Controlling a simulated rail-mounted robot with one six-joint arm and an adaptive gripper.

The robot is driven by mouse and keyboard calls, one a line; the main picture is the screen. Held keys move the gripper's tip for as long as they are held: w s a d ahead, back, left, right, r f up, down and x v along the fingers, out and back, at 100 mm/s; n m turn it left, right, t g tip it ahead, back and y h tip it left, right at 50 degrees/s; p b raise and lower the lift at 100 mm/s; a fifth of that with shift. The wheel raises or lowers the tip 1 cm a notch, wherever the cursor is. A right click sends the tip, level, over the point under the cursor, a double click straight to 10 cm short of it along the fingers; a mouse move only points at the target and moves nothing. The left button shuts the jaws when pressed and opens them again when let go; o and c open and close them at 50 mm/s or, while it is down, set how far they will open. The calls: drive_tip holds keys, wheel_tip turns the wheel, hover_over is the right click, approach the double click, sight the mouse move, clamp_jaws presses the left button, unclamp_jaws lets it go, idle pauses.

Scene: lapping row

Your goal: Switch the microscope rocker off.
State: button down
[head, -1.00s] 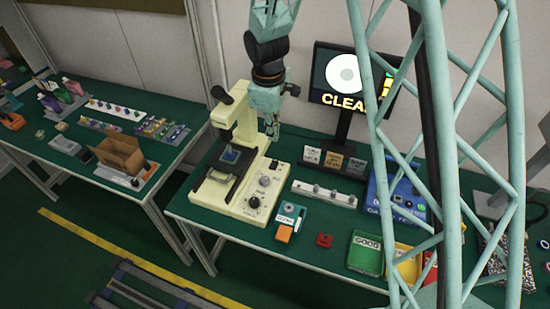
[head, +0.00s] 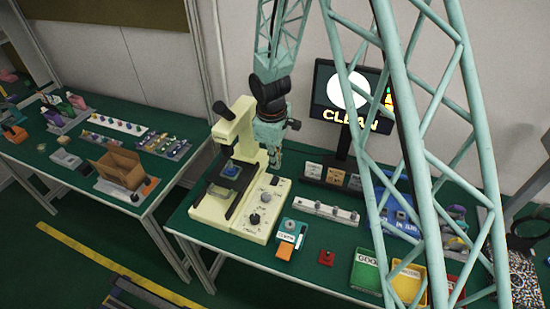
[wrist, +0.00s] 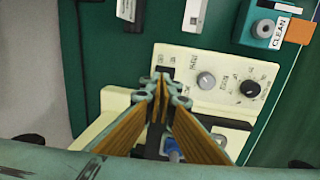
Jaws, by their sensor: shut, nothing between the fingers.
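The cream microscope (head: 238,133) stands on the green bench, with a blue piece on its dark stage (head: 230,172). Its control panel (head: 265,199) has a grey knob and a black knob, which also show in the wrist view (wrist: 206,81). A small dark rocker (wrist: 164,72) lies at the panel's far left in the wrist view, beside small printed marks. My gripper (head: 274,170) is shut and empty, pointing down above the panel's back end. In the wrist view its fingertips (wrist: 158,78) overlap the rocker's lower edge and partly hide it; I cannot tell whether they touch it.
A screen (head: 350,95) reading CLEAN stands behind. The microscope's upright stands close left of my gripper.

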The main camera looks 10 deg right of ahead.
sight(275, 181)
drive_tip(key=shift+w+d+f+b, duration=0.1)
drive_tip(key=shift+w+f+b, duration=0.1)
drive_tip(key=shift+f, duration=0.95)
drive_tip(key=shift+w+d+f+b, duration=0.1)
drive_tip(key=shift+f+b, duration=0.1)
drive_tip(key=shift+f, duration=0.95)
drive_tip(key=shift+w+f+b, duration=0.1)
drive_tip(key=shift+f+b, duration=0.1)
drive_tip(key=shift+f, duration=0.95)
drive_tip(key=shift+w+d+f, duration=0.1)
drive_tip(key=shift+w+f, duration=0.05)
drive_tip(key=shift+f, duration=0.3)
drive_tip(key=shift+s+b, duration=0.2)
drive_tip(key=shift+b, duration=0.1)
drive_tip(key=shift+s+a+r, duration=0.15)
drive_tip(key=shift+s+a, duration=0.15)
drive_tip(key=shift+s, duration=0.1)
drive_tip(key=shift+s+a+b, duration=0.1)
drive_tip(key=shift+b, duration=0.2)
drive_tip(key=shift+r, duration=0.25)
